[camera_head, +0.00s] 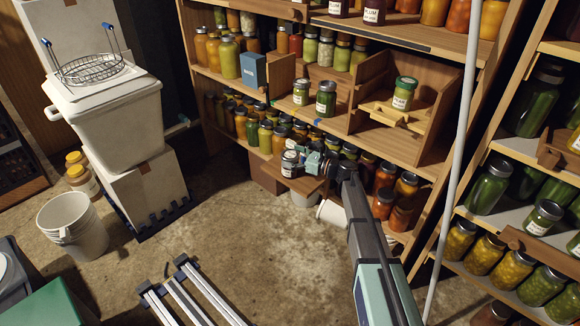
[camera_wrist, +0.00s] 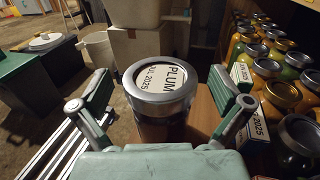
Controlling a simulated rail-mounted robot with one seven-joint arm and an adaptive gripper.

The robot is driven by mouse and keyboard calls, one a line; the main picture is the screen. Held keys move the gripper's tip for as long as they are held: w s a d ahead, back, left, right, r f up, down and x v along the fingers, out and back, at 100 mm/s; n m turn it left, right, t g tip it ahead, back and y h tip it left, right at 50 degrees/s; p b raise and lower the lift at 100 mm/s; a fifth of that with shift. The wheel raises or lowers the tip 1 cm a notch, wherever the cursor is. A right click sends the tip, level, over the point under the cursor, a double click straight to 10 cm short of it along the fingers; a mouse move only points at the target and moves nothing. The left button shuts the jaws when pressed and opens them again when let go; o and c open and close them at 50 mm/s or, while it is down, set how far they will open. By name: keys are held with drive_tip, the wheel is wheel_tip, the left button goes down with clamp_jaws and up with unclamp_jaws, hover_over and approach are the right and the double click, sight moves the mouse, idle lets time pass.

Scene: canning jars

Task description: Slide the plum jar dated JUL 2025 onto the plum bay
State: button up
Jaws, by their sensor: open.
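The plum jar (camera_wrist: 162,88) has a silver-rimmed lid with a white label reading PLUM and JUL 2025. In the wrist view it is upright between the spread fingers of my gripper (camera_wrist: 160,100), with visible gaps on both sides. In the head view, what looks like the same dark jar (camera_head: 289,164) stands on a small wooden ledge (camera_head: 303,184) at the lower shelf, beside my gripper (camera_head: 318,163). Dark jars labelled PLUM (camera_head: 374,12) stand on the upper shelf. I cannot tell which space is the plum bay.
Several orange and green jars (camera_wrist: 283,95) stand close to the right of my gripper. A wooden divider box (camera_head: 436,115) with a green-lidded jar (camera_head: 403,93) is above the arm. A pale pole (camera_head: 459,150) stands at right. The concrete floor (camera_head: 240,215) in front is open.

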drive_tip(key=shift+w+a, duration=0.15)
drive_tip(key=shift+a, duration=0.25)
drive_tip(key=c, duration=1.7)
drive_tip(key=shift+r, duration=0.15)
